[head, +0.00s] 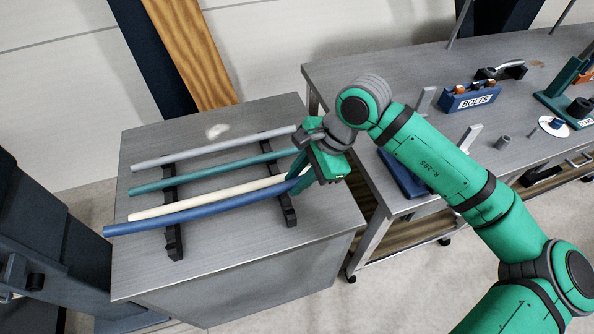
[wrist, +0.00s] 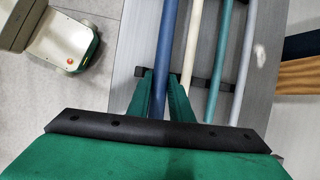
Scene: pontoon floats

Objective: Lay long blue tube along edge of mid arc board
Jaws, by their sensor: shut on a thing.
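The long blue tube (head: 200,212) lies nearest the front of the grey cabinet top, across two black notched racks. Its left end sticks out past the left rack (head: 174,243). My gripper (head: 298,178) is shut on the blue tube near its right end, by the right rack (head: 290,213). In the wrist view the tube (wrist: 169,35) runs away between the two green fingers (wrist: 161,85). I cannot make out the mid arc board in either view.
Beside the blue tube lie a cream tube (head: 205,199), a teal tube (head: 215,171) and a grey tube (head: 215,148). A grey workbench (head: 430,73) at the right carries a blue BOLTS bin (head: 470,98) and several parts. A gap separates it from the cabinet (head: 230,275).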

